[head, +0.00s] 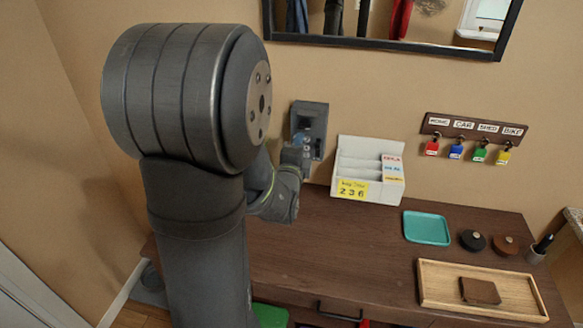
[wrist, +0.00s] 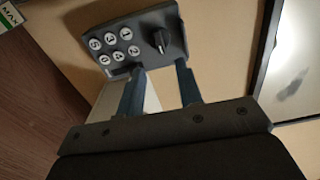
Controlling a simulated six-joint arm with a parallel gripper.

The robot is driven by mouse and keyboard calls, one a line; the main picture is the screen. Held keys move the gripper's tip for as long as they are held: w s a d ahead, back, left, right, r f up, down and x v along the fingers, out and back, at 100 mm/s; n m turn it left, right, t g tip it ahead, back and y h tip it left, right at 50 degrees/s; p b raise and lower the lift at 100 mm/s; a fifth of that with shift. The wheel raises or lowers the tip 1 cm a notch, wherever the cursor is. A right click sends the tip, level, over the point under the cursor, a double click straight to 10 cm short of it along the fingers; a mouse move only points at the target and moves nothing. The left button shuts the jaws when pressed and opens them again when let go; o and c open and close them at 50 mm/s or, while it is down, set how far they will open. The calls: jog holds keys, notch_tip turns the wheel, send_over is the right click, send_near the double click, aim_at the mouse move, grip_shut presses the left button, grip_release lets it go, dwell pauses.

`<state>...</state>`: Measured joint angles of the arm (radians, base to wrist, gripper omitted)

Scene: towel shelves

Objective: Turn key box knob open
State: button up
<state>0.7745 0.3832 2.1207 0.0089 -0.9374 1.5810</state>
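The grey key box (head: 309,117) is mounted on the wall behind the desk. In the wrist view the key box (wrist: 134,38) shows numbered round buttons and a black knob (wrist: 160,42) with a pale pointer mark. My gripper (wrist: 159,68) is open and empty, its two fingers spread just short of the box's edge. The knob lies beyond the fingertips, roughly in line with the gap between them. In the head view my gripper (head: 298,154) is close in front of the box and covers its lower left part.
A white letter holder (head: 365,172) with a yellow code note (head: 352,189) reading 236 stands right of the box. A dark-framed mirror (head: 400,45) hangs above. A key rack (head: 470,128) is further right. The desk (head: 340,235) is clear at its middle.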

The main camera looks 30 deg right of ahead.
aim_at(305, 129)
jog(key=v, duration=0.9)
jog(key=shift+s, duration=0.15)
jog(key=x, duration=1.7)
jog(key=shift+a, duration=0.1)
